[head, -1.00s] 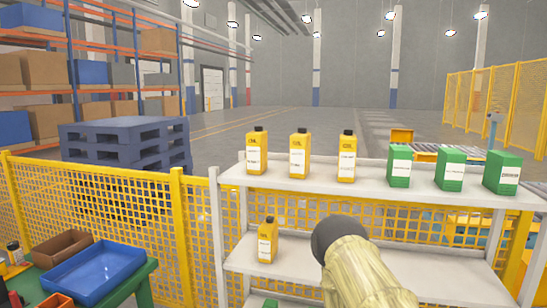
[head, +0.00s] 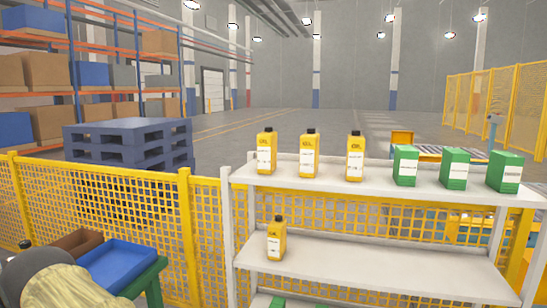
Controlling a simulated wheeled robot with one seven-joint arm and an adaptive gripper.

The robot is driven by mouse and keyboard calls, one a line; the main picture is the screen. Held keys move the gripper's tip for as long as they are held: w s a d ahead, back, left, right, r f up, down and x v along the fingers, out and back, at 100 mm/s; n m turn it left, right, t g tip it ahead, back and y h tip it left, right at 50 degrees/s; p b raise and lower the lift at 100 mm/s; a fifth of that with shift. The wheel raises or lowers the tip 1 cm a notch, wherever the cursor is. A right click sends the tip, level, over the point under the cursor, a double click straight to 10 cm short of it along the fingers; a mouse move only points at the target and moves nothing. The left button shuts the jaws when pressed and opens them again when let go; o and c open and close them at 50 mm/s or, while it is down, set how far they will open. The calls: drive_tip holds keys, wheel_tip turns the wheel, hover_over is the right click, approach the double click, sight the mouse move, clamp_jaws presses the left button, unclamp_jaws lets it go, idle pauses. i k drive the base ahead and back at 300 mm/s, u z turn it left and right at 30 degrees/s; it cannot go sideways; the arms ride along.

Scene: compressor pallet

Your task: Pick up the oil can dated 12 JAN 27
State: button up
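Three yellow oil cans with black caps and white labels stand upright on the top shelf: a left one (head: 267,153), a middle one (head: 309,154) and a right one (head: 354,157). A fourth yellow can (head: 276,240) stands alone at the left of the shelf below. The label print is too small to read, so I cannot tell which can is dated 12 JAN 27. My gripper is not in view. Only part of my arm shows at the lower left, apart from the cans.
Three green containers (head: 405,166) stand right of the cans on the white rack (head: 380,262). The lower shelf is clear right of its can. A yellow mesh fence (head: 100,215) runs behind. A green table (head: 143,282) with a blue tray (head: 118,264) stands at left.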

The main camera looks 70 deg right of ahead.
sight(356, 141)
drive_tip(key=u, duration=0.4)
drive_tip(key=k, duration=1.25)
drive_tip(key=z, duration=1.95)
